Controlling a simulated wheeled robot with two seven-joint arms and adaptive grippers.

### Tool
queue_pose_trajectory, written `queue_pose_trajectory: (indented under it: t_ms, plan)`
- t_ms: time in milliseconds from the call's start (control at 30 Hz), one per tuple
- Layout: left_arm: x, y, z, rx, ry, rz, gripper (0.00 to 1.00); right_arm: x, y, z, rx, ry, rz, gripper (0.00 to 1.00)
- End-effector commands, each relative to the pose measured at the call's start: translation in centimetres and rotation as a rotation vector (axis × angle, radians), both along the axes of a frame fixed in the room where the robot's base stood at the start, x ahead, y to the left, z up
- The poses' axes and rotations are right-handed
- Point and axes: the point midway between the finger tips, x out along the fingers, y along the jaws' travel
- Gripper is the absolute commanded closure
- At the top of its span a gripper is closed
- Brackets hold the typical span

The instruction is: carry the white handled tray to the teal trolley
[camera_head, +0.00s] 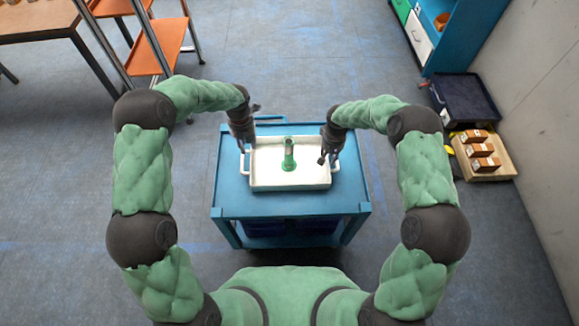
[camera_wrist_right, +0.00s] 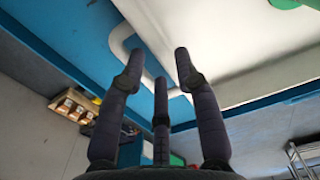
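The white handled tray (camera_head: 262,180) lies flat on top of the teal trolley (camera_head: 290,205). A green object with an upright post (camera_head: 288,160) stands in the tray. My left gripper (camera_head: 246,148) is at the tray's left handle (camera_head: 243,167), with its fingers apart. My right gripper (camera_head: 328,158) is above the tray's right handle (camera_head: 335,165). In the right wrist view, the fingers of my right gripper (camera_wrist_right: 158,70) are spread and empty, and the white handle (camera_wrist_right: 122,42) is beyond them, not between them.
An orange-shelved rack (camera_head: 168,45) and a wooden table (camera_head: 40,25) stand at the upper left. A blue cabinet (camera_head: 460,30) is at the upper right. A dark crate (camera_head: 465,100) and a shallow box of cartons (camera_head: 490,172) lie along the right wall. Floor around the trolley is clear.

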Motion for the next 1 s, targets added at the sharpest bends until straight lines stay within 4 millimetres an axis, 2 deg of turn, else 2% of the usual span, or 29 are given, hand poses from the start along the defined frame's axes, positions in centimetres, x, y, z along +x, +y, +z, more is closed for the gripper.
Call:
queue_pose_trajectory:
  t_ms: [33,200,400,567,1000]
  plan:
    - [0.0,0.0,0.0,0.0,0.0,0.0,0.68,0.1,0.0,1.3,0.0,-0.004,0.0,0.68]
    - [0.0,0.0,0.0,0.0,0.0,0.0,0.68,0.1,0.0,4.5,0.0,-0.003,0.001,0.68]
    - [0.0,0.0,0.0,0.0,0.0,0.0,0.68,0.0,0.0,6.8,0.0,0.0,0.0,0.68]
    - [0.0,0.0,0.0,0.0,0.0,0.0,0.68,0.0,0.0,7.5,0.0,0.0,0.0,0.68]
    - [0.0,0.0,0.0,0.0,0.0,0.0,0.68,0.0,0.0,7.5,0.0,0.001,0.001,0.68]
